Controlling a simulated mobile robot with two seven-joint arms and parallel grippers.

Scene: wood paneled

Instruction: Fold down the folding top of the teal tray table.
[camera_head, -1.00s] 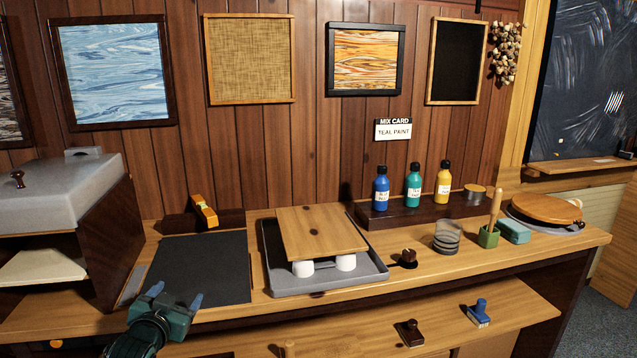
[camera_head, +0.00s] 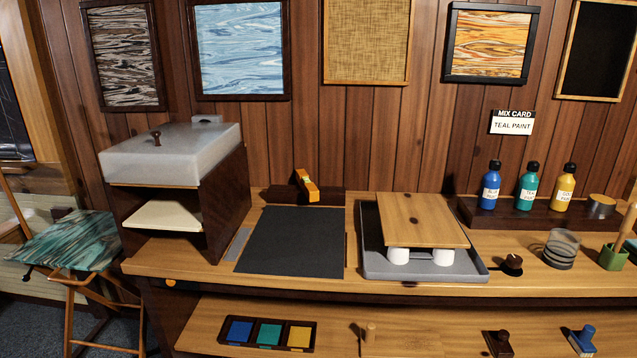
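The teal tray table (camera_head: 72,240) stands on the floor at the far left, beside the left end of the workbench. Its top has a teal, white and dark marbled pattern and looks roughly level, tilted a little in the view. It rests on crossed wooden legs (camera_head: 100,300). A small dark knob shows at the left edge of the top. The lower legs are partly cut off by the picture's bottom edge. Neither of my grippers is in view.
The wooden workbench (camera_head: 300,283) fills the middle and right. A dark cabinet (camera_head: 225,195) with a grey lid stands on its left end, close to the tray table. A lower shelf (camera_head: 340,325) holds a paint palette and stamps. Carpeted floor shows at bottom left.

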